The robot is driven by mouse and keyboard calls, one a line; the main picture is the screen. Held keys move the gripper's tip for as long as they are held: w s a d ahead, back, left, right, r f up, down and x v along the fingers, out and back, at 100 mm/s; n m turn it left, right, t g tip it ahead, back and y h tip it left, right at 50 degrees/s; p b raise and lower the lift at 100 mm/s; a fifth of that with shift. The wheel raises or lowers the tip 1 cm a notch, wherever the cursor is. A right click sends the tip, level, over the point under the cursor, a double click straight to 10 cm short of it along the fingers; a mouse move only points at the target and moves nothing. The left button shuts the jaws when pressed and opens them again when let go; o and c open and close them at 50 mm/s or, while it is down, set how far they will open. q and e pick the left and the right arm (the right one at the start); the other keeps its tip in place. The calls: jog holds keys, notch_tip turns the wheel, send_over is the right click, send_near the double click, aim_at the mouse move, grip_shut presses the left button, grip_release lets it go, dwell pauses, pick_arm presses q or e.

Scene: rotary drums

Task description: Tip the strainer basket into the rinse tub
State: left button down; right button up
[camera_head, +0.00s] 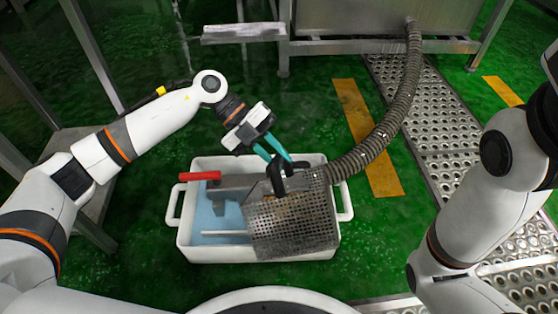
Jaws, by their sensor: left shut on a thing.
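A perforated metal strainer basket (293,222) is in the middle of the camera_head view, over the right part of the white rinse tub (212,254). It covers that part of the tub. My left gripper (278,162), with teal fingers, reaches down from the upper left and is shut on the basket at a dark fitting on its upper edge. The basket's perforated face is turned toward me, and I cannot tell whether it rests on the tub. My right arm shows at the right, but its gripper is out of view.
A red-handled tool (200,176) and a pale bar lie in the tub over its blue inside. A ribbed hose (385,125) runs from a metal machine (380,18) down behind the basket. Perforated metal walkway (445,125) lies at the right; green floor surrounds the tub.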

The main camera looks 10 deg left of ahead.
pick_arm(q)
jog(key=w+a+f+n+g+h+b, duration=0.1)
jog(key=w+a+f+g+h+b, duration=0.2)
jog(key=a+h, duration=0.7)
jog(key=shift+w+f+g+b, duration=0.4)
jog(key=shift+w+f+b, duration=0.5)
jog(key=shift+b, duration=0.85)
dwell(0.3)
jog(key=shift+w+r, duration=0.1)
jog(key=shift+w, duration=0.05)
dwell(0.5)
